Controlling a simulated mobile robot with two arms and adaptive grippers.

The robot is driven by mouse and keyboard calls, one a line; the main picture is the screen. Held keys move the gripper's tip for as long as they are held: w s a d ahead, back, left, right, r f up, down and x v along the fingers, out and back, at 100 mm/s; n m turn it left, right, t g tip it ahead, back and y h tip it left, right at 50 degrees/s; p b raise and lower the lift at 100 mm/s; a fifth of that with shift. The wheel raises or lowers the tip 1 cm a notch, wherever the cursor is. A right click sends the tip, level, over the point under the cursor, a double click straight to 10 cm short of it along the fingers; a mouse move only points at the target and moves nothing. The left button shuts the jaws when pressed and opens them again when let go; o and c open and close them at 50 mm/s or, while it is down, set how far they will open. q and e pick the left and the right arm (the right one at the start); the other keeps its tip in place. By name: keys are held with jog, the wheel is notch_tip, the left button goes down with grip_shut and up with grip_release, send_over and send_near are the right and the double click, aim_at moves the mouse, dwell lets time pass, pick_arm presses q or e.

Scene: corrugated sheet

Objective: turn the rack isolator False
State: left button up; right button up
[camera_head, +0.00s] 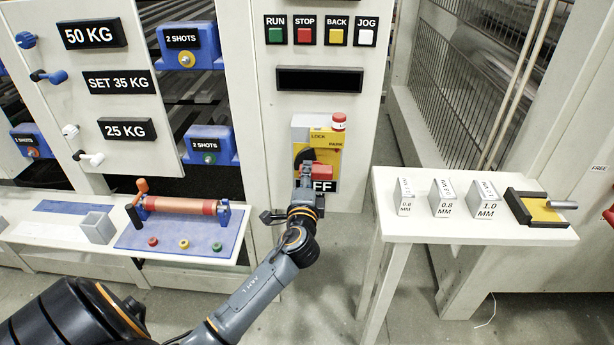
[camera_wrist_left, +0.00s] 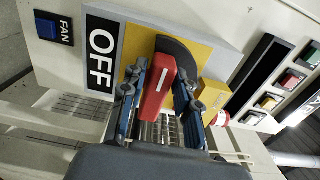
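The rack isolator is a yellow plate (camera_head: 332,139) with a dark round dial and a red handle (camera_head: 322,169) on the grey upright panel. My left gripper (camera_head: 305,178) is at the handle. In the left wrist view the red handle (camera_wrist_left: 158,85) stands between the two fingers of my left gripper (camera_wrist_left: 160,92). The fingers are spread, one on each side; a narrow gap seems to show on the left side. Firm contact cannot be made out. My right gripper is not in view.
RUN, STOP, BACK and JOG buttons (camera_head: 320,30) and a dark display (camera_head: 320,79) are above the isolator. A red-topped knob (camera_head: 338,121) is close to its upper right. A white side table (camera_head: 400,232) with gauge blocks stands right. A blue roller stand (camera_head: 180,232) is left.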

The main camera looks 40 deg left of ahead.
pick_arm(q)
jog(key=shift+o, duration=0.8)
jog(key=v, duration=1.2)
jog(key=shift+a, duration=0.1)
jog(key=s+d+f+g+h, duration=0.2)
jog(key=f, duration=0.9)
jog(key=s+d+f+n+g+h+p, duration=0.1)
jog(key=s+d+f+g+h, duration=0.1)
jog(key=f, duration=1)
jog(key=s+d+f+g+h, duration=0.2)
jog(key=s+f+h, duration=0.1)
jog(key=f, duration=0.8)
jog(key=s+d+f+n+g+h+p, duration=0.1)
jog(key=s+d+f+n+g+h, duration=0.2)
jog(key=s+f, duration=1.05)
jog(key=s+f+n+g, duration=0.2)
jog(key=s+f, duration=0.2)
jog(key=s, duration=0.6)
jog(key=s+f+n+g, duration=0.3)
jog(key=s+f, duration=0.1)
jog(key=s, duration=0.6)
jog(key=shift+f+p, duration=0.15)
jog(key=shift+p, duration=0.25)
